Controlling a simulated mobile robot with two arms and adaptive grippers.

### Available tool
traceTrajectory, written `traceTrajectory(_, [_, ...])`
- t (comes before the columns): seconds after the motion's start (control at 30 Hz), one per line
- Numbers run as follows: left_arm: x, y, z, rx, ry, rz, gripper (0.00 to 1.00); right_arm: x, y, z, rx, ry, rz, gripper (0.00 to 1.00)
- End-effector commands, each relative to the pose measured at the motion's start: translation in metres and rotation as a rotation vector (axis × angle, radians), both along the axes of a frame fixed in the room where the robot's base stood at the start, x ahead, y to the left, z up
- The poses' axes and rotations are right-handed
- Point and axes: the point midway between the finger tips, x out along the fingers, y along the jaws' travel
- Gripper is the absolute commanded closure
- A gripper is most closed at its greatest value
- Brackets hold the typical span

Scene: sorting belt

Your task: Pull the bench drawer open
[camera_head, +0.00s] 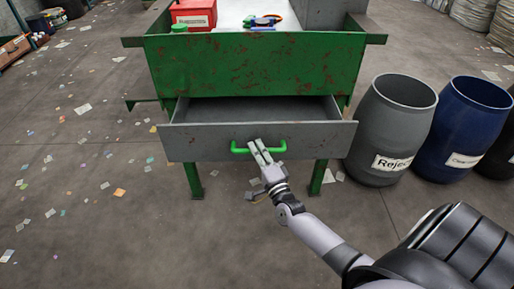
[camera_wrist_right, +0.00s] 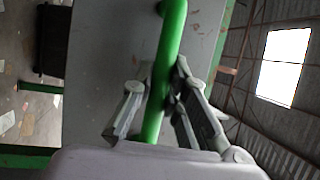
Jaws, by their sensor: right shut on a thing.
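The grey bench drawer (camera_head: 210,142) stands pulled partly out below the green bench (camera_head: 250,65), and its empty inside shows. Its green bar handle (camera_head: 240,150) runs across the middle of the front. My right gripper (camera_head: 262,147) is shut on the handle. In the right wrist view the handle (camera_wrist_right: 171,60) passes between the two fingers of the right gripper (camera_wrist_right: 158,105), with the drawer front (camera_wrist_right: 105,70) behind it. My left gripper is not in view.
A grey barrel (camera_head: 395,125) labelled Reject and a blue barrel (camera_head: 465,125) stand close to the right of the bench. A red box (camera_head: 194,13) and small coloured items (camera_head: 262,22) lie on the bench top. Paper scraps litter the open floor at left.

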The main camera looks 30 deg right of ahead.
Motion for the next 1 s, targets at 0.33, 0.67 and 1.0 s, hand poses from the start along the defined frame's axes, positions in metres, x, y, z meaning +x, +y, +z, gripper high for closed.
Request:
traceTrajectory(0.33, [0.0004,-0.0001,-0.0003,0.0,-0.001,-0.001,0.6,-0.0004,-0.0001,-0.0007,-0.002,0.001,-0.001,0.85])
traceTrajectory(0.67, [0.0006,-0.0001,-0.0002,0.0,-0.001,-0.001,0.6,-0.0002,-0.0001,0.0001,0.0,0.0,-0.001,0.65])
traceTrajectory(1.0, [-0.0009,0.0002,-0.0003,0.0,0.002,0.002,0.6,-0.0049,0.0008,-0.0012,0.0,0.0,0.0,0.65])
